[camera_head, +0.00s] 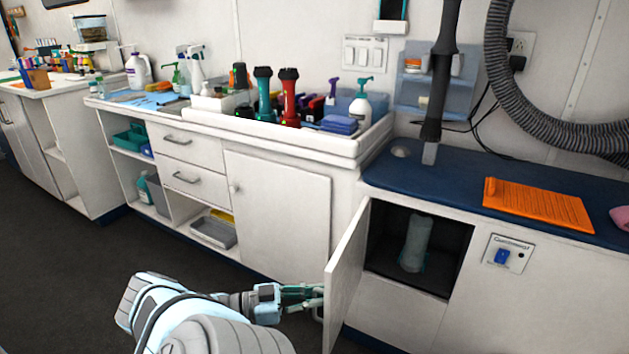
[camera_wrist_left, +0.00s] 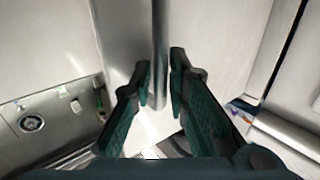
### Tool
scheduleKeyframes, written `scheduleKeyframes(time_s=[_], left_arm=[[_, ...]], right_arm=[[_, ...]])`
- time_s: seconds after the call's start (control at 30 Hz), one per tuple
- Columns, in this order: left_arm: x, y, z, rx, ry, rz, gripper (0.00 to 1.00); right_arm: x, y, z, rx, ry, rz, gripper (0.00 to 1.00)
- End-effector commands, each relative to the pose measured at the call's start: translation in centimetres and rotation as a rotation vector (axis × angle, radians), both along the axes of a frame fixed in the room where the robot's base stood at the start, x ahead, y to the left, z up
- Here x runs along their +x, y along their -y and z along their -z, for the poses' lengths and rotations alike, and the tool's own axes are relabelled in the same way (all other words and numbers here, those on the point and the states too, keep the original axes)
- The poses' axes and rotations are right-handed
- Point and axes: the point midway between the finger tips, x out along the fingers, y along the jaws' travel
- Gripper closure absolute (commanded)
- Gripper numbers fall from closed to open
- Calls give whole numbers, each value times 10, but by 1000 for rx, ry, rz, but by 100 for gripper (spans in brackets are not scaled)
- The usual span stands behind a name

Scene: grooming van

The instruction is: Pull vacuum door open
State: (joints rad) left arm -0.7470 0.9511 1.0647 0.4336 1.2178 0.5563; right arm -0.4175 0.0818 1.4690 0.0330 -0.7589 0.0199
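The vacuum door (camera_head: 345,275) is a white cabinet door, hinged beside a dark compartment (camera_head: 440,240), and it stands swung partly open. A grey-green cylinder (camera_head: 415,243) stands inside the compartment. My left gripper (camera_head: 308,297) is at the door's outer face, near its free lower part. In the left wrist view, the metal bar handle (camera_wrist_left: 159,45) runs between the dark green fingertips of the gripper (camera_wrist_left: 160,80), which are closed in on both sides of it. The handle is mostly hidden in the head view. My right gripper is not in view.
A blue counter (camera_head: 450,183) above the compartment holds an orange mat (camera_head: 540,203). A blue switch (camera_head: 502,257) is right of the opening. A closed white cabinet door (camera_head: 280,210) and drawers stand to the left. The dark floor (camera_head: 60,290) is clear at left.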

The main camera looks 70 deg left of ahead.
Motion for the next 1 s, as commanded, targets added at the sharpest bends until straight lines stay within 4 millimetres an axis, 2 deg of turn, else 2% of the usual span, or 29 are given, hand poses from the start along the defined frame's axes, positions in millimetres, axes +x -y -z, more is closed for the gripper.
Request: scheduleKeyframes(time_s=[0.33,0.43,0.57,0.8,0.9,1.0], left_arm=[[1,0,-1,1,3,0,70],[-7,-2,0,2,1,-1,70],[-34,-10,0,2,-1,-3,70],[-97,-25,0,3,2,-3,70],[-110,-29,0,2,3,-3,70],[-116,-29,-1,0,2,-1,70]], right_arm=[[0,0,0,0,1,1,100],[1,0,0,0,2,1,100],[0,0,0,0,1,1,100],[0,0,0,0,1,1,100],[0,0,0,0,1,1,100],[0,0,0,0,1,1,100]])
